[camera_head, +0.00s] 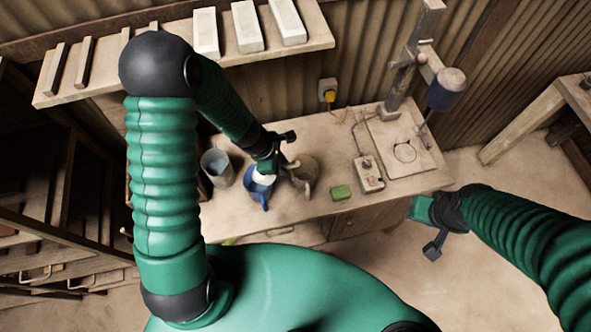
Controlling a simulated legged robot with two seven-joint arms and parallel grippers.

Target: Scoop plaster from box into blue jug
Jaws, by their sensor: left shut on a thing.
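The blue jug (256,194) stands on the workbench, its handle toward the front. My left gripper (277,166) is directly above it, shut on a small pale thing that looks like a scoop (263,177). The scoop is over the jug's mouth, covering part of it; whether they touch and what the jug holds cannot be told. I cannot make out the plaster box; my left arm hides part of the bench's left end.
A beige jug (307,172) stands just right of the blue jug, close to my left gripper. A grey bucket (217,168) is to the left. A green sponge (341,192), a control box (369,176) and a press stand (398,92) are further right. A shelf (170,52) hangs behind.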

